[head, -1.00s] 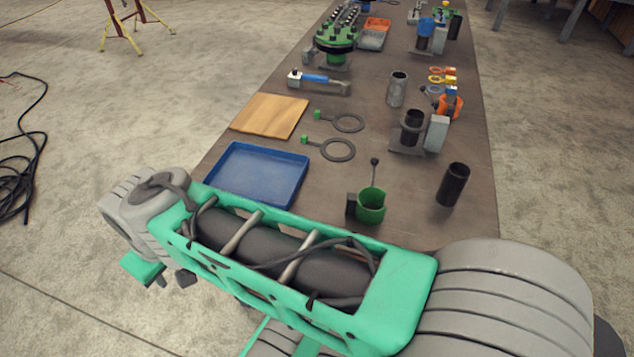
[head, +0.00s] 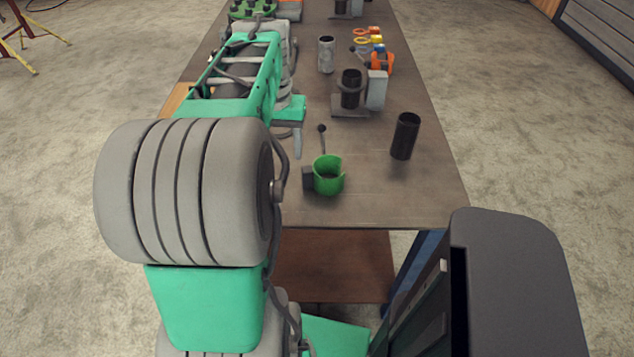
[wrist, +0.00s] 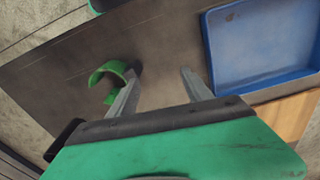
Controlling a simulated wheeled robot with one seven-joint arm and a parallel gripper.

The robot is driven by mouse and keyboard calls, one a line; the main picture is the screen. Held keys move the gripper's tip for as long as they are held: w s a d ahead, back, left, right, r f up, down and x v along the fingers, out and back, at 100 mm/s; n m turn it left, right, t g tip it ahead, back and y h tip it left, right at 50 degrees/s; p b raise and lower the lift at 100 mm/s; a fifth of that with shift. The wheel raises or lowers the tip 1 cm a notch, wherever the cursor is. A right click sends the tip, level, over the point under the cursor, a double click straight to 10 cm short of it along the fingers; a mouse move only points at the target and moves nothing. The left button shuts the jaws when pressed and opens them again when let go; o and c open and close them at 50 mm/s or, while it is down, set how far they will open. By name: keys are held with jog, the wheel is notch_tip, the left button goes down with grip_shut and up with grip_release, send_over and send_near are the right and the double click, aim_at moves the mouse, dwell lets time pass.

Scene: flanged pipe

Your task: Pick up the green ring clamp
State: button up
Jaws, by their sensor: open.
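The green ring clamp (head: 328,176) stands near the front of the table in the head view, with a dark block on its left side and a thin dark rod with a round knob behind it. In the wrist view the clamp (wrist: 108,76) appears as an open green ring at the left. My gripper (wrist: 160,72) is open and empty, with its two fingers apart over bare table. Its left finger appears just right of the clamp; whether they touch cannot be told. In the head view my arm covers most of the gripper.
A dark upright cylinder (head: 405,136) stands right of the clamp. A dark tube in a grey holder (head: 350,90) is farther back. A blue tray (wrist: 262,85) and a wooden board (wrist: 288,117) lie right in the wrist view. Table in front of the clamp is bare.

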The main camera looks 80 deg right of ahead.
jog(key=m, duration=0.2)
send_over(310, 170)
jog(key=d, duration=0.1)
jog(key=shift+w+d+f, duration=0.2)
jog(key=shift+w+f, duration=0.1)
jog(key=shift+f, duration=0.2)
notch_tip(310, 170, down, 8)
jog(key=shift+r, duration=0.25)
grip_shut()
jog(key=shift+r, duration=0.1)
